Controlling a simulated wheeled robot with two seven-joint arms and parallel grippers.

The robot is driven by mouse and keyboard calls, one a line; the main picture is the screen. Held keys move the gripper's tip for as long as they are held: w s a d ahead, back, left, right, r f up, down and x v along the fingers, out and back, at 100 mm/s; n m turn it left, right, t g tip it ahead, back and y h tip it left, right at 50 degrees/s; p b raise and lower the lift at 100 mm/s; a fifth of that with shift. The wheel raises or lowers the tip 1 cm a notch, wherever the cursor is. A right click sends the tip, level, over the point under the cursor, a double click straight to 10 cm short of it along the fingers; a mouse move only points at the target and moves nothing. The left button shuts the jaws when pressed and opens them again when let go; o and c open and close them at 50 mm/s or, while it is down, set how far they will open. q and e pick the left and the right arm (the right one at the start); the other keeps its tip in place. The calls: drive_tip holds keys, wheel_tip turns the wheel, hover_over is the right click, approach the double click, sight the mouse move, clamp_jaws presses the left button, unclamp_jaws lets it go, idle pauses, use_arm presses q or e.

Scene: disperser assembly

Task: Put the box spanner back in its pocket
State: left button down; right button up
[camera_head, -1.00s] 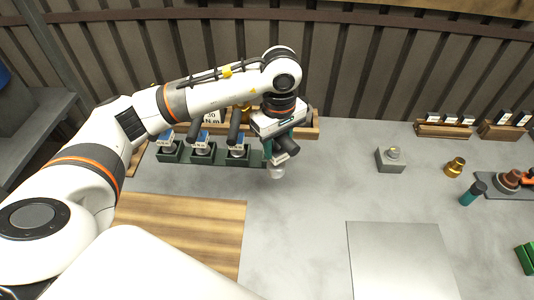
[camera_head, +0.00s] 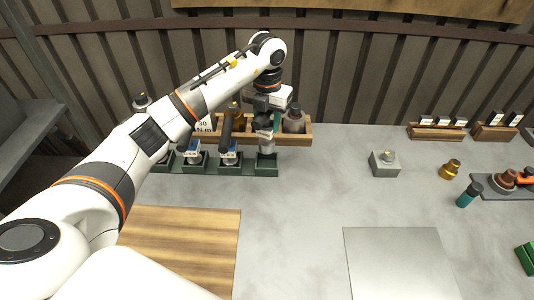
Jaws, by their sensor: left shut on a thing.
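My left gripper (camera_head: 268,124) is shut on the box spanner, whose silver-grey socket end (camera_head: 266,144) points down. The gripper and wrist hide much of the upper part of the tool. The spanner stands roughly upright over the rightmost pocket (camera_head: 266,169) of the dark green rack. Its lower end is at the pocket's mouth; I cannot tell how far inside it is. Other dark-handled tools (camera_head: 228,132) with blue and white labels stand in the pockets to the left. My right gripper is not in view.
A wooden tray (camera_head: 298,140) with metal parts stands right behind the rack. A grey block (camera_head: 385,165), a brass part (camera_head: 450,169) and a teal-and-black piece (camera_head: 469,194) are to the right. A wooden board (camera_head: 185,240) and a metal plate (camera_head: 398,260) lie in front.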

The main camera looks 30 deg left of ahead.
sight(267, 141)
use_arm(q)
wheel_tip(267, 141, down, 4)
drive_tip(key=shift+f+p, duration=0.1)
drive_tip(key=shift+p, duration=0.3)
wheel_tip(267, 141, down, 3)
drive_tip(key=shift+r+p, duration=0.1)
drive_tip(key=shift+p, duration=0.35)
drive_tip(key=shift+f, duration=0.35)
drive_tip(key=shift+f, duration=0.2)
drive_tip(key=c, duration=0.9)
unclamp_jaws()
drive_tip(key=shift+o, duration=0.2)
